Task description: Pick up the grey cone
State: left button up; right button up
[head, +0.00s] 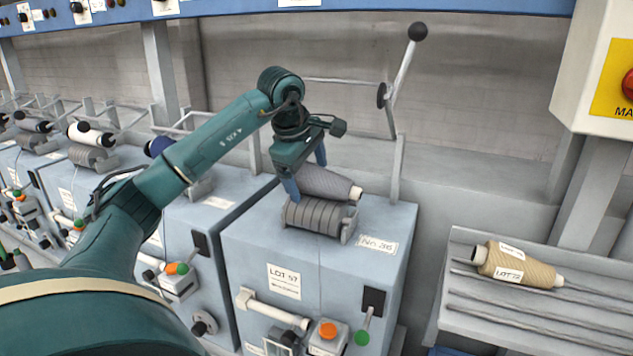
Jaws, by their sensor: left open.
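The grey cone (328,183) lies on its side on a grooved grey drum (318,216), on top of the blue-grey machine unit with the "LOT 57" label. Its narrow, pale end points right. My left gripper (307,180) is open at the cone's left part, pointing down. One blue finger is on the near side at the cone's left end, and the other is on the far side, partly hidden. I cannot tell whether the fingers touch the cone. My right gripper is not in view.
A lever with a black ball (418,32) rises behind the cone. A tan cone (515,267) lies on a slatted rack (530,315) at right. A control box (598,70) hangs at upper right. More machine units with cones (91,134) stand at left.

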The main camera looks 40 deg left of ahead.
pick_arm(q)
jog(key=shift+c, duration=0.4)
jog(key=c, duration=1.1)
jog(key=shift+r, duration=0.15)
